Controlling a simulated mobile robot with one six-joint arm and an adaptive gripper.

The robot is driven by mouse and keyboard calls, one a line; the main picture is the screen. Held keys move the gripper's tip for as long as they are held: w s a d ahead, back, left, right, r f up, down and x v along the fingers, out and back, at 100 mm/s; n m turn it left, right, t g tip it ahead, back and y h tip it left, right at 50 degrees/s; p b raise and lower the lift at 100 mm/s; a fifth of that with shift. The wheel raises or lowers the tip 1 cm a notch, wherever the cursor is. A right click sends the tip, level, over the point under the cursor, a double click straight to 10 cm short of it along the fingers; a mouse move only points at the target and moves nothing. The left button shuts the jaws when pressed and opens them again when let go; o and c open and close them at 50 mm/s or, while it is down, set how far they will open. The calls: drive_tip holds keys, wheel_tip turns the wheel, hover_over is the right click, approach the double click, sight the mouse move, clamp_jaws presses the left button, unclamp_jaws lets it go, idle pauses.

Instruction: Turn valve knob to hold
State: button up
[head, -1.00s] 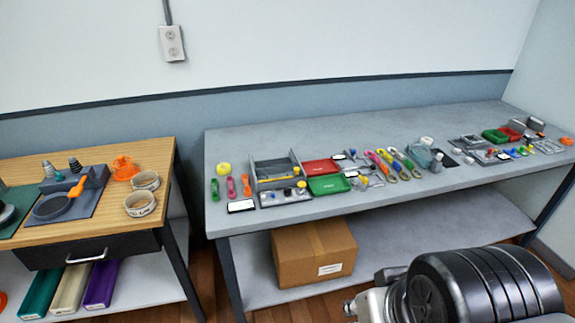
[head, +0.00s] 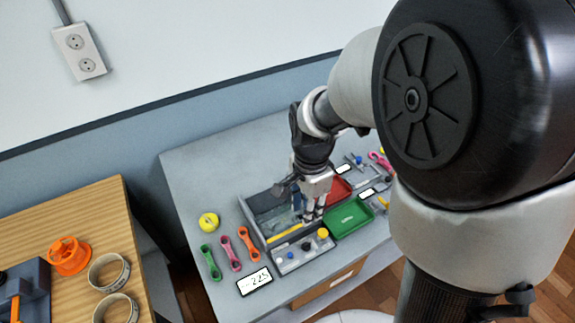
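A grey panel (head: 287,266) lies at the front edge of the grey bench. It carries a blue knob (head: 290,256), a dark knob (head: 306,246) and a yellow knob (head: 323,233). I cannot tell which one is the valve knob, and no hold mark can be read. My gripper (head: 313,216) points down just behind the panel, over the front right part of a grey bin (head: 262,205). It looks apart from the knobs. Its fingers are small and partly blend with the bin, so their opening is unclear.
A white label (head: 254,281) and green, pink and orange link-shaped pieces (head: 248,244) lie left of the panel. A yellow round piece (head: 208,222) is behind them. A green tray (head: 347,218) and a red tray (head: 338,188) stand close on the right. My arm hides the bench's right part.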

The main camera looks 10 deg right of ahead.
sight(304, 244)
drive_tip(key=f+b, duration=0.2)
drive_tip(key=f, duration=0.3)
drive_tip(key=f+b, duration=0.1)
drive_tip(key=f, duration=0.5)
drive_tip(key=f+b, duration=0.2)
drive_tip(key=f, duration=0.3)
drive_tip(key=shift+s+d+f+b, duration=0.1)
drive_tip(key=shift+s+f+b, duration=0.15)
drive_tip(key=shift+f+b, duration=0.1)
drive_tip(key=shift+c, duration=0.6)
clamp_jaws()
